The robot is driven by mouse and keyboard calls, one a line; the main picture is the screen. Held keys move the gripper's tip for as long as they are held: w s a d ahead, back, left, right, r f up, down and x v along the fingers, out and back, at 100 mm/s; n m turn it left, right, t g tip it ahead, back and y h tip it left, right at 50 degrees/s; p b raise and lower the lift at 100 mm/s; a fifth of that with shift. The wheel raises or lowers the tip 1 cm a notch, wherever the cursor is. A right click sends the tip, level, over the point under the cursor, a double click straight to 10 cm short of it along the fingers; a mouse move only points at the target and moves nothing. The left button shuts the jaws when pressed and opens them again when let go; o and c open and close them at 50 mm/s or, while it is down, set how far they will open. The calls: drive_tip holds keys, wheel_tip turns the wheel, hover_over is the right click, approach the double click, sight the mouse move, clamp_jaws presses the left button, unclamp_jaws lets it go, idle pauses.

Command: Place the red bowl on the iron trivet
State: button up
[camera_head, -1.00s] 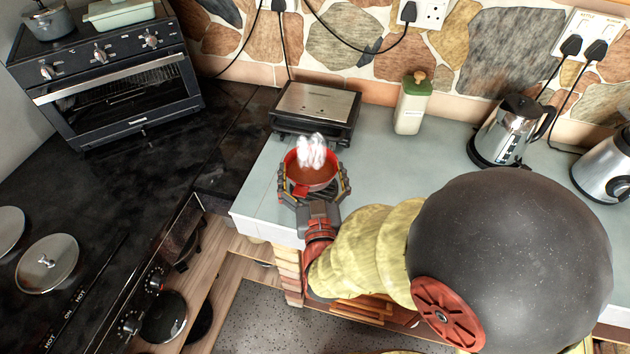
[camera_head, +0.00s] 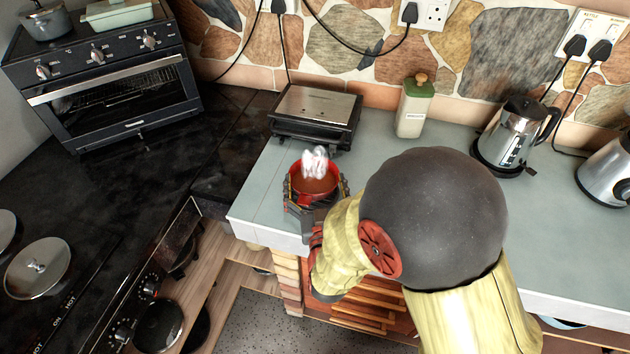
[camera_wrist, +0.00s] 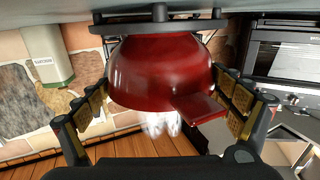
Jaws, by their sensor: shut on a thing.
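The red bowl (camera_head: 313,186) has brown contents and a small red handle, with white steam above it. It is near the front left edge of the grey counter. My gripper (camera_head: 316,190) has its fingers on either side of it. In the wrist view, which is upside down, the bowl (camera_wrist: 160,75) is between the padded fingers of my gripper (camera_wrist: 165,88). The dark iron trivet (camera_wrist: 120,26) is directly under the bowl's base, on the counter. The base appears to touch it or be very close; I cannot tell which. In the head view the bowl and gripper mostly hide the trivet.
A sandwich press (camera_head: 316,112) stands just behind the bowl. A green-lidded canister (camera_head: 414,108) and a kettle (camera_head: 513,135) stand farther right along the wall. The black hob (camera_head: 100,200) and an oven (camera_head: 115,95) are at left.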

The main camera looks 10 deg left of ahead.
drive_tip(key=o, duration=1.4)
drive_tip(key=shift+f, duration=0.15)
drive_tip(key=shift+s+r, duration=0.2)
drive_tip(key=shift+s, duration=0.1)
drive_tip(key=p+v, duration=0.1)
drive_tip(key=v, duration=0.9)
drive_tip(key=shift+s+d+p, duration=0.15)
drive_tip(key=shift+s+p, duration=0.05)
drive_tip(key=shift+p, duration=0.2)
drive_tip(key=shift+s+d, duration=0.25)
drive_tip(key=shift+s, duration=0.2)
drive_tip(key=shift+s+f, duration=0.1)
